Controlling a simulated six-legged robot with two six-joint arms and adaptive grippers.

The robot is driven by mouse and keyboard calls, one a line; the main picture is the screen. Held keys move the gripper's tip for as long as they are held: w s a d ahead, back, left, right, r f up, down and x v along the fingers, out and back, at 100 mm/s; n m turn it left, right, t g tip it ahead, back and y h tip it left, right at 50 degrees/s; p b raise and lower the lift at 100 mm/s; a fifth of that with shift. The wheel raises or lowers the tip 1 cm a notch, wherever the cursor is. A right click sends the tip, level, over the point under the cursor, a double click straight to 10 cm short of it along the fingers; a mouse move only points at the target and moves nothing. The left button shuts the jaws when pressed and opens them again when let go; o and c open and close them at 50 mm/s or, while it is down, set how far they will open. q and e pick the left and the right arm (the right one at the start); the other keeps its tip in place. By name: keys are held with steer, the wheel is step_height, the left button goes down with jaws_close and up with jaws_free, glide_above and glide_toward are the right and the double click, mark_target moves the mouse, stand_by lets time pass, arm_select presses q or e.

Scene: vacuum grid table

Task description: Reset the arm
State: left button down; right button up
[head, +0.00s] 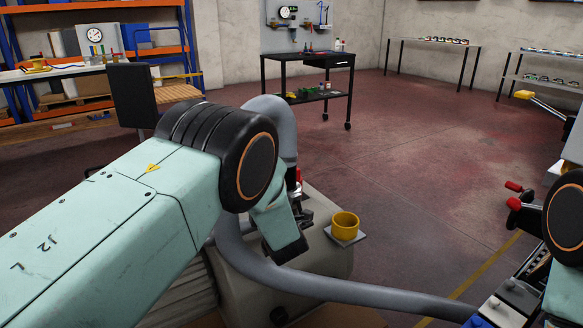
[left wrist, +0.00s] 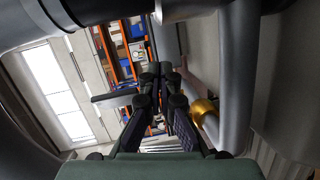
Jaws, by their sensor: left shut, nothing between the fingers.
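My left arm (head: 110,235) reaches in from the left in the head view. Its wrist bends down beside a grey hose, and the fingers are mostly hidden there. In the left wrist view my left gripper (left wrist: 161,76) is shut and empty, its dark fingers close together. The thick grey hose (left wrist: 236,75) runs close along the right of the fingers. Part of my right arm (head: 566,215) shows at the right edge of the head view; I cannot make out its gripper.
A yellow cup (head: 345,224) sits on a small plate beside a rounded grey machine body (head: 328,258). The hose (head: 350,292) crosses low in front. A black cart (head: 307,78), a dark chair (head: 134,97) and shelves stand farther back. Open red floor (head: 430,150) lies between.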

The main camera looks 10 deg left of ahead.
arm_select(q)
steer(key=f+m, duration=0.1)
steer(key=m, duration=0.1)
steer(key=s+d+f+m+h, duration=0.1)
steer(key=m, duration=0.1)
steer(key=s+f+m+h, duration=0.1)
steer(key=f+m, duration=0.1)
steer(key=shift+d+g, duration=0.3)
steer(key=s+f+m+h, duration=0.1)
steer(key=s+f+m, duration=0.1)
steer(key=s+f, duration=0.1)
steer(key=s+f+m+g+h, duration=0.1)
steer(key=s+f+m, duration=0.2)
steer(key=shift+a+f+m+g, duration=0.15)
steer(key=shift+f+m+g, duration=0.05)
steer(key=shift+m+g, duration=0.1)
steer(key=s+f+m+g+h+p, duration=0.15)
steer(key=s+f+m+g, duration=0.4)
steer(key=s, duration=0.85)
steer(key=s+f+m+g+h+p, duration=0.1)
steer(key=s+m+g, duration=0.4)
steer(key=s, duration=2.5)
steer(key=shift+s+f+g+h+p, duration=0.15)
steer(key=shift+f+g+h+p, duration=0.25)
steer(key=shift+g+h+p, duration=0.55)
